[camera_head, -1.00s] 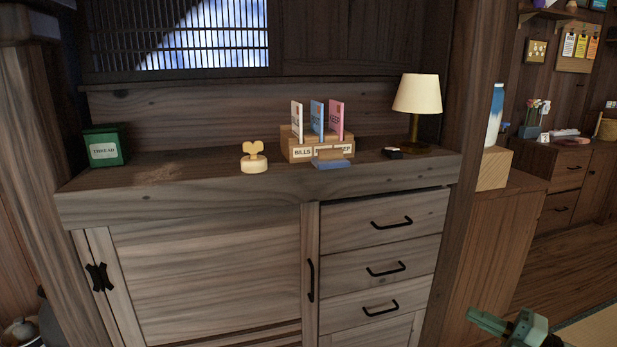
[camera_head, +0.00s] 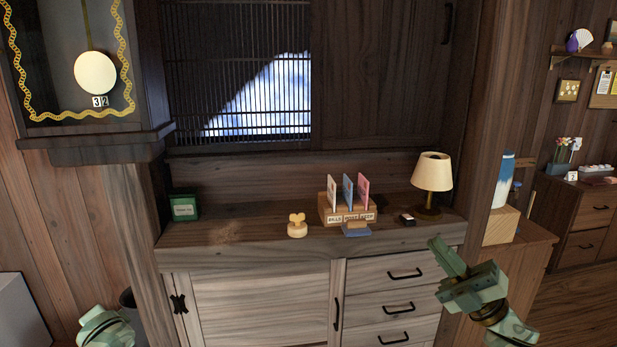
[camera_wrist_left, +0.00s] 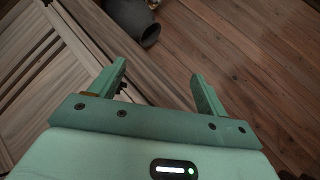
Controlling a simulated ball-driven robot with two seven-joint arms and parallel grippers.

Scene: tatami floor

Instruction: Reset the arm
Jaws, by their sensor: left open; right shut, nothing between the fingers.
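My right gripper (camera_head: 444,256) is pale green and shut, with nothing in it. It is raised at the lower right of the head view, in front of the cabinet's right end and apart from the things on top. My left arm shows at the lower left corner of the head view, its fingers not clear there. In the left wrist view my left gripper (camera_wrist_left: 157,78) is open and empty, its two green fingers apart above a wooden floor.
A wooden cabinet (camera_head: 250,290) carries a green box (camera_head: 184,207), a pale stamp-like object (camera_head: 297,228), a card holder (camera_head: 348,207) and a lamp (camera_head: 432,180). A pendulum clock (camera_head: 95,74) hangs at upper left.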

